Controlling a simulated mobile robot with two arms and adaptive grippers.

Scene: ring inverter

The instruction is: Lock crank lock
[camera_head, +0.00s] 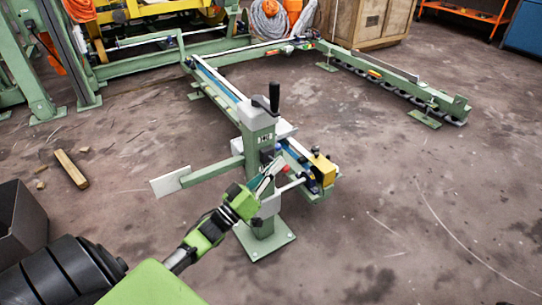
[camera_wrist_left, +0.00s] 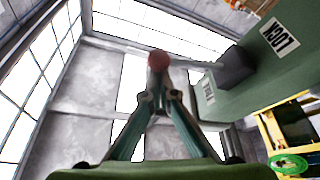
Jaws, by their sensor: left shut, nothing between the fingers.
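The crank lock is a lever with a red ball knob (camera_wrist_left: 158,60). Its rod runs to a dark block (camera_wrist_left: 235,68) on the green post, beside a label reading LOCK (camera_wrist_left: 279,36). In the head view the red knob (camera_head: 286,168) shows near the post (camera_head: 259,123). A black crank handle (camera_head: 274,97) stands upright on the post's top. My left gripper (camera_head: 274,175) is at the post's front; its fingers (camera_wrist_left: 158,92) are shut and empty, tips close to the knob. I cannot tell whether they touch it. My right gripper is not in view.
A green arm with a white plate (camera_head: 170,181) sticks out left of the post. A yellow box (camera_head: 323,169) sits on the frame to its right. A wooden block (camera_head: 71,169) lies on the floor at left. The floor at right is clear.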

